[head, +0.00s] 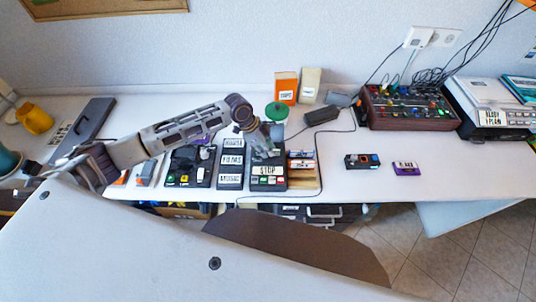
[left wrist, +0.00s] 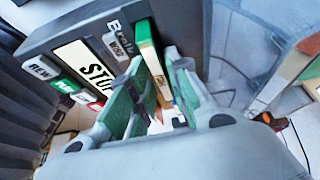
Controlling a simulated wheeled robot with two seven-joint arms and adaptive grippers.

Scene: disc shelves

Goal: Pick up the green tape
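A narrow tape case with a green edge and a pale label (left wrist: 152,75) stands beside a dark device marked STOP in the left wrist view. I take it as the green tape. My left gripper (left wrist: 155,85) is open, with its fingers apart and pointing at this case, which shows between and beyond the fingertips. I cannot tell whether they touch it. In the head view my left gripper (head: 266,138) is above the dark STOP device (head: 268,180), and it hides part of the area there. My right gripper is not in view.
A wooden rack (head: 303,180) with tapes is right of the STOP device. A green round object (head: 277,111) stands behind. A black cassette (head: 362,161) and a purple one (head: 406,168) lie to the right. A mixer (head: 410,108) is farther back. The bench's right front is mostly clear.

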